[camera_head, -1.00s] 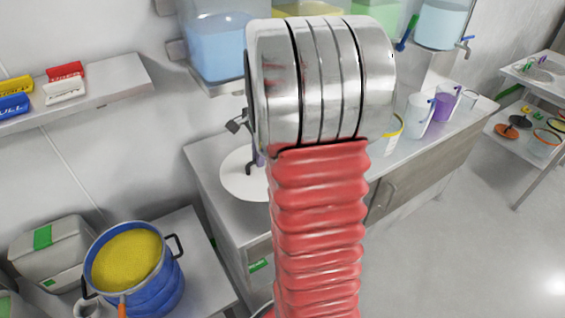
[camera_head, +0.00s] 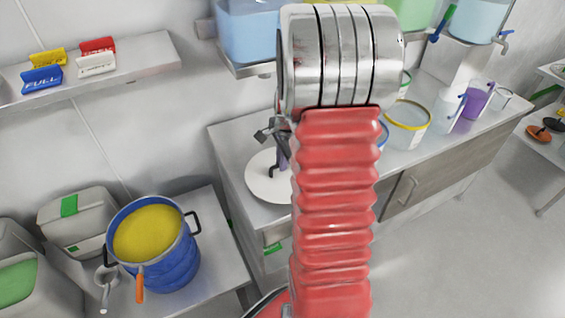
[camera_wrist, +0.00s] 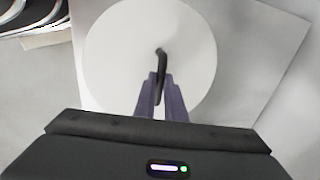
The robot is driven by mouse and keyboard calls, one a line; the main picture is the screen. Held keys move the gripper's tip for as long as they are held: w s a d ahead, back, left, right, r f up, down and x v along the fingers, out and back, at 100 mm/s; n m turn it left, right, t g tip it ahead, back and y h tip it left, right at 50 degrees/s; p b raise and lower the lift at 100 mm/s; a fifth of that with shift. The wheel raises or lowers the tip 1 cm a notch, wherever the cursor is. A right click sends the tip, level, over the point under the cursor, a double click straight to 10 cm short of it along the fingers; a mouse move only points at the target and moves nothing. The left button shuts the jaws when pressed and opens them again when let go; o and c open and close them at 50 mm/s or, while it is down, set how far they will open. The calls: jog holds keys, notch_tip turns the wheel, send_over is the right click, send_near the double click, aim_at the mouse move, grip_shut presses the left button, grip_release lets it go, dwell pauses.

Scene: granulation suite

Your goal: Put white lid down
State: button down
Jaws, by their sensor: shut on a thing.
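The white lid (camera_wrist: 190,50) is a flat round disc with a dark upright handle at its middle. My gripper (camera_wrist: 160,82) is shut on that handle with its two purple-grey fingers. In the head view the lid (camera_head: 262,178) shows partly behind my red arm, over the left end of the counter (camera_head: 232,145). I cannot tell whether the lid touches the counter top or hangs just above it. The gripper (camera_head: 281,150) is mostly hidden by my arm in the head view.
A blue pot (camera_head: 165,262) of yellow material stands on a lower table at left, beside a grey box (camera_head: 80,232). A clear tub (camera_head: 408,128) and a purple-filled jug (camera_head: 478,103) stand on the counter to the right. A wall shelf (camera_head: 150,55) holds coloured signs.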

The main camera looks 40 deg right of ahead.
jog(key=shift+f, duration=0.45)
jog(key=c, duration=1.8)
grip_release()
jog(key=r, duration=0.4)
jog(key=s+r, duration=0.1)
jog(key=r, duration=0.3)
jog(key=s+r, duration=0.1)
jog(key=r, duration=0.3)
jog(key=shift+s+a, duration=0.1)
jog(key=shift+a, duration=0.2)
